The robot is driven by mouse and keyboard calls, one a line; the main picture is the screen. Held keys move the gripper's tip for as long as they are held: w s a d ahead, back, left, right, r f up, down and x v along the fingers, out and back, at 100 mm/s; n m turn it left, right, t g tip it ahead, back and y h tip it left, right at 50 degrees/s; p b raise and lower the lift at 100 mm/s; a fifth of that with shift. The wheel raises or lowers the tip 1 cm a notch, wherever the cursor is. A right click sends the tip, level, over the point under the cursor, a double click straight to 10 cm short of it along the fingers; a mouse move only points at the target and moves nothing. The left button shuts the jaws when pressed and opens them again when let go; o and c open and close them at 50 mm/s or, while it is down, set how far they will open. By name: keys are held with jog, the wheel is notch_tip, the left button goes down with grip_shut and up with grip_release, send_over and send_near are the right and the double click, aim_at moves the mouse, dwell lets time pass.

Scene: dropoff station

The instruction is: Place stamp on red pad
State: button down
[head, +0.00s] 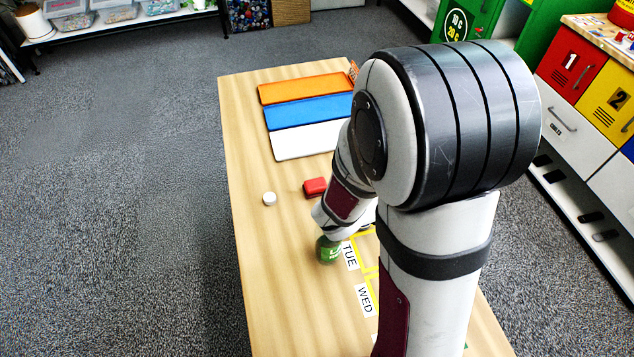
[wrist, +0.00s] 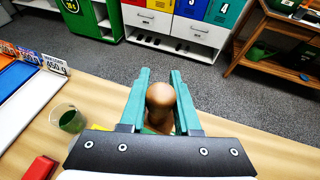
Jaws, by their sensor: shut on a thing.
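A stamp with a rounded brown wooden handle (wrist: 162,100) stands between the teal fingers of my gripper (wrist: 160,95) in the wrist view. The fingers are shut on it. Its lower part is hidden by my gripper, and I cannot tell whether it touches the table. The red pad (head: 315,187) lies on the table below the white tray in the head view. It also shows at the lower left edge of the wrist view (wrist: 40,168), apart from my gripper. In the head view my arm hides the stamp and the fingertips.
White (head: 305,141), blue (head: 309,111) and orange (head: 305,88) trays lie at the table's far end. A small white cylinder (head: 269,199) stands left of the pad. A clear cup (wrist: 68,119) stands between trays and gripper.

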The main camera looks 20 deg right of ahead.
jog(key=w+a+n+t+y, duration=0.1)
jog(key=w+a+t, duration=0.15)
jog(key=w, duration=0.35)
jog(key=w+a+n+t, duration=0.1)
jog(key=w+a+n, duration=0.15)
jog(key=w, duration=0.25)
jog(key=n+t+y, duration=0.2)
send_over(316, 187)
jog(key=w+d, duration=0.2)
jog(key=w, duration=0.1)
notch_tip(316, 187, down, 15)
jog(key=shift+w+d+f, duration=0.1)
jog(key=shift+f, duration=0.1)
jog(key=c, duration=0.6)
grip_release()
